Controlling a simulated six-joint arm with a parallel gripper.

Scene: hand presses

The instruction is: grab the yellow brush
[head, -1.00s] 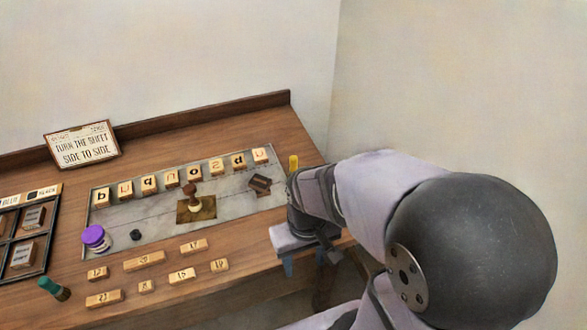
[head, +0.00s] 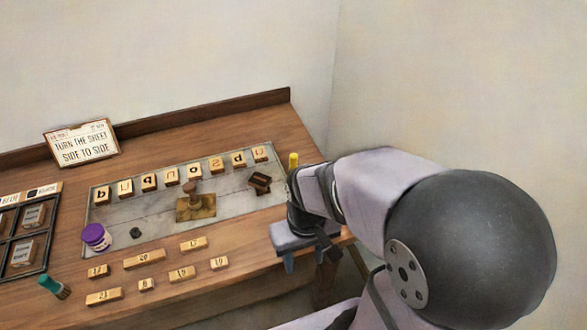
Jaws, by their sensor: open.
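The yellow brush (head: 293,160) shows as a short yellow upright end at the right side of the table, just past the right edge of the grey sheet. Its lower part is hidden behind my wrist. My gripper (head: 304,262) points down near the table's front right edge, nearer the camera than the brush. Its blue-tipped fingers are apart and nothing shows between them. It is not on the brush.
A grey mat (head: 150,218) holds a row of letter blocks, a brown-handled stamp (head: 193,192) and a dark block (head: 260,182). A sign (head: 82,143) is at the back.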

